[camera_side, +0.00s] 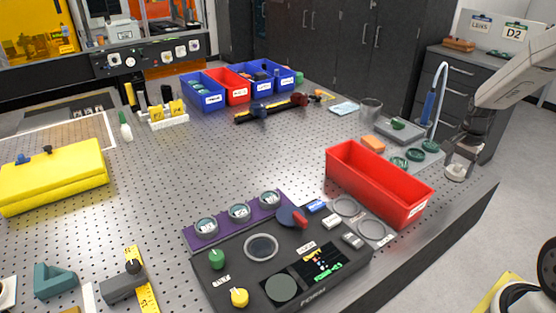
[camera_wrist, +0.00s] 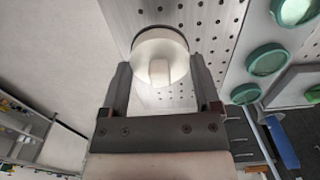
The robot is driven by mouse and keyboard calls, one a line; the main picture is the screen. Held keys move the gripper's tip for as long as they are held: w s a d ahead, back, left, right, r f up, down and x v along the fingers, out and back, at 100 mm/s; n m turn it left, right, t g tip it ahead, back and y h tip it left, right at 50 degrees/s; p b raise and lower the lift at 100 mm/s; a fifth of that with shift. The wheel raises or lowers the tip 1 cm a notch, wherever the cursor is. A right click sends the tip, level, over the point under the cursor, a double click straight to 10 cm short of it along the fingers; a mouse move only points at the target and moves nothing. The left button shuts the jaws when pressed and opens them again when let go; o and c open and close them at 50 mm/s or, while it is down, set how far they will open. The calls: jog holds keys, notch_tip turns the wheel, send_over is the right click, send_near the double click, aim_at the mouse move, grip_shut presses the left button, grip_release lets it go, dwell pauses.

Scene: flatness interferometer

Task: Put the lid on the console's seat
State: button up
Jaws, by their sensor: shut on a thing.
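A round pale lid (camera_wrist: 160,42) with a knob is between the fingers of my gripper (camera_wrist: 160,74) in the wrist view. The fingers are shut on its knob. In the side view my gripper (camera_side: 460,155) is at the far right, with the lid (camera_side: 456,173) below it by the table's right edge. I cannot tell whether the lid touches the table. The dark console (camera_side: 225,285) stands at the front middle, far to the left of my gripper. A pale-ringed round seat (camera_side: 261,247) on its top shows empty.
A long red bin (camera_side: 375,190) stands between my gripper and the console. Green round parts (camera_side: 415,155) and an orange block (camera_side: 373,144) lie left of my gripper. A purple strip with several round pieces (camera_side: 239,212) lies behind the console. The table's middle is clear.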

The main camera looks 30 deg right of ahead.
jog(key=s+a+r, duration=0.6)
jog(key=s, duration=0.3)
jog(key=shift+a+r, duration=0.3)
jog(key=shift+a, duration=0.05)
jog(key=shift+w, duration=0.1)
dwell(0.4)
